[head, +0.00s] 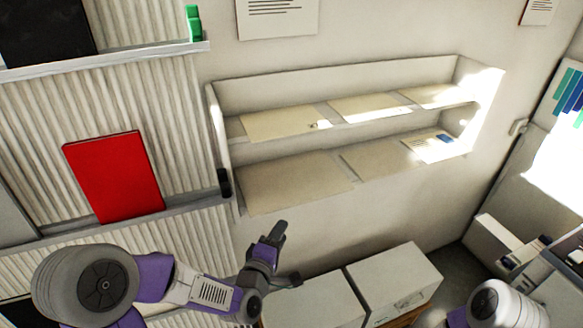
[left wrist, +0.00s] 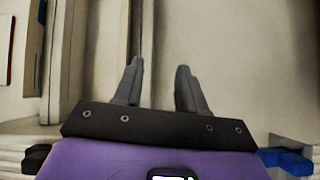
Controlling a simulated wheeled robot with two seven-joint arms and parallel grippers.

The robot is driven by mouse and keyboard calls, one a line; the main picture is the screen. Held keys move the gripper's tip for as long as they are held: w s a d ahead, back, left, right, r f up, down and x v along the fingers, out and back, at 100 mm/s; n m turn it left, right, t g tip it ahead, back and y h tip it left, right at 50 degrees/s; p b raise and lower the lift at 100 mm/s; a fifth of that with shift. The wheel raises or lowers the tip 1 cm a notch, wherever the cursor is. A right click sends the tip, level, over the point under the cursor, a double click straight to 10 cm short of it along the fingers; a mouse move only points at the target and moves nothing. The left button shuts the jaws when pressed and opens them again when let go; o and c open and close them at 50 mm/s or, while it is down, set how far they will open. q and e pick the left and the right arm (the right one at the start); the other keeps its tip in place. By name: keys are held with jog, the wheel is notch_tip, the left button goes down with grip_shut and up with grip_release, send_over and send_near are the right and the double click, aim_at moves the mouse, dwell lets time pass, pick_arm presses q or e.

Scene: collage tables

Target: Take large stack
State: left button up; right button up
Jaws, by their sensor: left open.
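A pale two-tier wall shelf (head: 222,138) holds flat beige sheets or panels. The lower tier has a large one (head: 295,180) at the left, another (head: 378,160) in the middle and a printed white sheet (head: 432,148) at the right. I cannot tell which of these, if any, is the large stack. My left gripper (head: 288,252) is open below the shelf's lower left part, apart from the sheets. In the left wrist view its two fingers (left wrist: 158,68) are spread with nothing between them. My right gripper is out of view.
Two white boxes (head: 395,275) stand below the shelf, close to my left gripper. A red panel (head: 115,177) leans against the corrugated wall at the left. A green object (head: 193,23) stands on a ledge above. Another shelf unit (head: 500,240) is at the right.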

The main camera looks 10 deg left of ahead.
aim_at(284, 208)
pick_arm(q)
jog(key=shift+n+t, duration=0.5)
jog(key=shift+t, duration=0.2)
jog(key=w+r, duration=0.1)
jog(key=w, duration=0.1)
jog(key=w+r, duration=0.2)
jog(key=w, duration=0.1)
jog(key=w+r+p, duration=0.1)
jog(key=w, duration=0.1)
jog(key=shift+w+d+r, duration=0.15)
jog(key=shift+w+r, duration=0.05)
jog(key=shift+w, duration=0.05)
grip_shut()
jog(key=shift+r, duration=0.1)
